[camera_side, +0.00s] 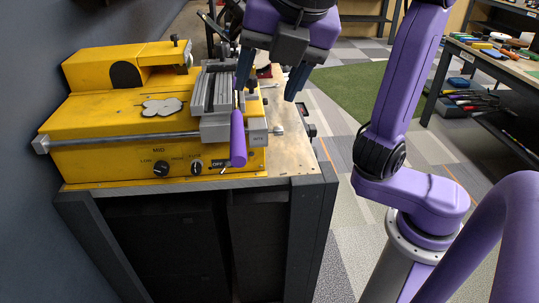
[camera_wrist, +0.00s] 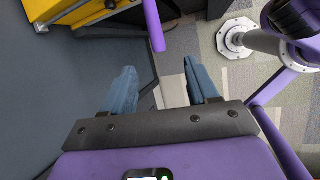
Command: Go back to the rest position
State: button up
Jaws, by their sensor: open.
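My gripper (camera_side: 269,80) is open and empty, with its two blue fingers apart, pointing down above the right side of the workbench. A club with a purple grip (camera_side: 238,138) sits in the grey clamp (camera_side: 213,90) on the yellow machine (camera_side: 95,115). The grip end sticks out past the machine's front edge. In the side view my left finger overlaps the club's shaft; I cannot tell how far apart they are in depth. In the wrist view the grip (camera_wrist: 153,25) lies beyond the fingertips (camera_wrist: 160,72), with nothing between the fingers.
The machine stands on a wooden-topped bench (camera_side: 290,150) with dark legs. A grey wall (camera_side: 30,75) is close on the left. A second table (camera_side: 500,62) with coloured items stands at the right. Carpet and a green mat (camera_side: 350,95) lie behind.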

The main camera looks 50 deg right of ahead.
jog(key=s+d+f+m+g, duration=0.2)
jog(key=s+d+f+m, duration=0.2)
jog(key=f, duration=0.7)
jog(key=s+d+f+m+g+y, duration=0.1)
jog(key=s+d+f+m, duration=0.3)
jog(key=d+f+m, duration=0.5)
notch_tip(320, 180, down, 2)
jog(key=shift+s+d+f+g+y, duration=0.2)
jog(key=shift+d+f+g+y, duration=0.1)
jog(key=shift+d+g, duration=0.7)
